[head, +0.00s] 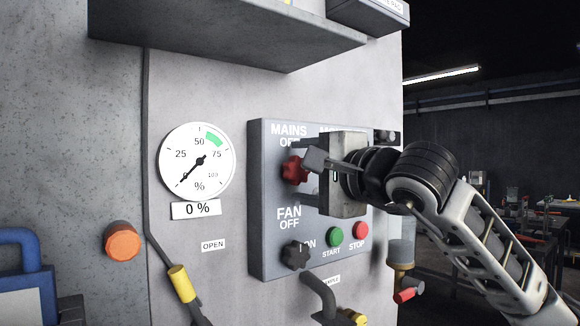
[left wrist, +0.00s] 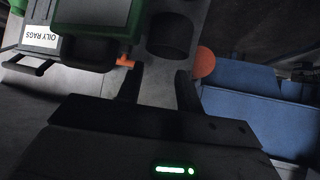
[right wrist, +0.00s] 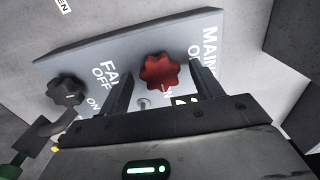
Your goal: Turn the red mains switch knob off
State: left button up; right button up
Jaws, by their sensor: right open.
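The red mains switch knob (head: 293,170) is on the grey control panel (head: 258,220) under the label "MAINS OFF". In the right wrist view the red knob (right wrist: 161,70) lies between my two fingers, with a finger on either side. My right gripper (head: 308,178) is open in front of the knob and hides part of it and of the labels.
Below are a black fan knob (head: 296,255), a green start button (head: 335,237) and a red stop button (head: 361,230). A round gauge (head: 197,161) reads about 0 %. A metal shelf (head: 230,35) juts out above. An orange knob (head: 122,241) is at left.

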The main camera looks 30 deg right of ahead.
jog(key=shift+w, duration=0.3)
jog(key=shift+c, duration=0.6)
jog(key=c, duration=0.8)
